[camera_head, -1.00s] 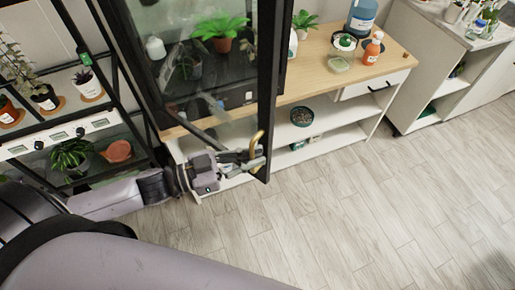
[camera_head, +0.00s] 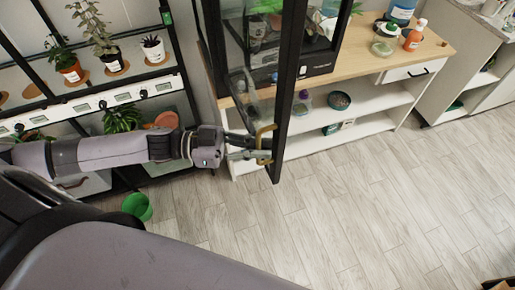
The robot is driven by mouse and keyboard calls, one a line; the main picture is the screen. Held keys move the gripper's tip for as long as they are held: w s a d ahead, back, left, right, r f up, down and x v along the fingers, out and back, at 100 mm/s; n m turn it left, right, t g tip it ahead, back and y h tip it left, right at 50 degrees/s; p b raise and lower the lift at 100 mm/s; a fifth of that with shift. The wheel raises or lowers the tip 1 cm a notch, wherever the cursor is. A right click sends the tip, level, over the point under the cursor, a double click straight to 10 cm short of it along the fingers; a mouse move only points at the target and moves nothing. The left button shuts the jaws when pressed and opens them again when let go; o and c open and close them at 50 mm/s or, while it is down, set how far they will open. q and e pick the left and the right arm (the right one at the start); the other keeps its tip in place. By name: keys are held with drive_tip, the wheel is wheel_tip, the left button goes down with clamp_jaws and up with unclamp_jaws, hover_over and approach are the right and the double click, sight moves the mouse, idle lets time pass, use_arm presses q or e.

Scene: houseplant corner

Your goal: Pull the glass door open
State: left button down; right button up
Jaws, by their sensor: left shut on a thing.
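The glass door (camera_head: 250,72) has a black frame and stands swung out from the dark cabinet (camera_head: 318,58) on the wooden-topped bench. I see the door at a steep angle, with its free edge toward me. Its brass-coloured handle (camera_head: 265,138) sits low on that edge. My left gripper (camera_head: 261,148) is shut on the handle, its fingers around the lower part of it. My left arm comes in level from the left. The fingers partly hide the handle. My right gripper is out of view.
A plant shelf (camera_head: 105,97) stands at left, behind my left arm. A green pot (camera_head: 137,206) is on the floor below the arm. Bottles, including an orange one (camera_head: 415,36), stand on the bench (camera_head: 440,48). The wood floor (camera_head: 370,200) at right is clear.

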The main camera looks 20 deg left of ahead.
use_arm(q)
drive_tip(key=shift+w, duration=0.1)
drive_tip(key=c, duration=2)
unclamp_jaws()
drive_tip(key=shift+o, duration=0.2)
drive_tip(key=shift+a, duration=0.1)
drive_tip(key=v, duration=1.1)
drive_tip(key=shift+s+a, duration=0.2)
drive_tip(key=shift+a, duration=0.15)
